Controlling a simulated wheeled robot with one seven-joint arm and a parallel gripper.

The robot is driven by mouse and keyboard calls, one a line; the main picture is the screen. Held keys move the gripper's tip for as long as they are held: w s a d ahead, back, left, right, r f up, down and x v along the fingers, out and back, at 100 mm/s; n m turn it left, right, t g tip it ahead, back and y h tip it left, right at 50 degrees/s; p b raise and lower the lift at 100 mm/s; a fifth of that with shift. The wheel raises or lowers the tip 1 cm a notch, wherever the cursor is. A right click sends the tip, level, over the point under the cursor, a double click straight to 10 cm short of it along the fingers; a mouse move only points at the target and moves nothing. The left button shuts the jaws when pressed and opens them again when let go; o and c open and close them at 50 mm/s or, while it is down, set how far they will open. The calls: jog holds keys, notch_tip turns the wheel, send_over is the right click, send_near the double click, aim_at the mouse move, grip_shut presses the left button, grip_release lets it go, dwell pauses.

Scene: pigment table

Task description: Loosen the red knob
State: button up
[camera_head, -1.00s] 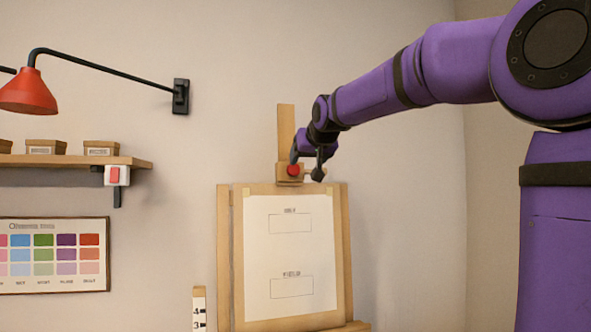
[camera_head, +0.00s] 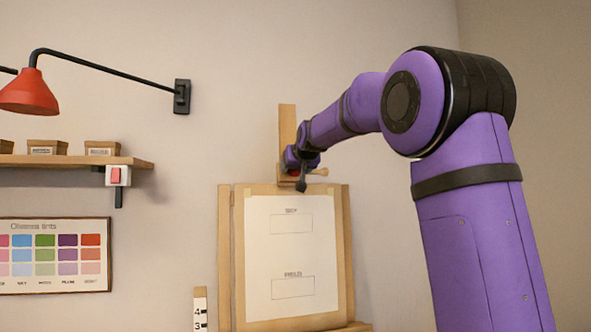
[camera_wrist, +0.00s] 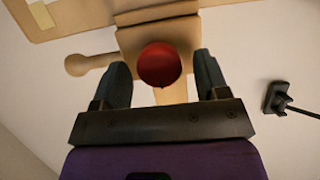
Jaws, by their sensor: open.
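The red knob (camera_wrist: 160,65) is round and sits on the wooden clamp block of the easel (camera_head: 236,260). In the wrist view it lies between the two dark fingers of my gripper (camera_wrist: 164,80), with a gap on each side. The gripper is open and faces the knob. In the head view my gripper (camera_head: 301,172) is at the top of the easel and hides most of the knob; only a bit of red shows. A wooden peg (camera_wrist: 88,64) sticks out sideways from the block.
A white sheet (camera_head: 292,258) is on the easel board below the gripper. At the left are a red lamp (camera_head: 28,93), a shelf (camera_head: 60,161) with small boxes, a red switch (camera_head: 115,176) and a colour chart (camera_head: 55,255). The wall around the easel top is bare.

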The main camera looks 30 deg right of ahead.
jog(key=shift+w+f, duration=0.1)
jog(key=shift+w, duration=0.1)
jog(key=c, duration=0.9)
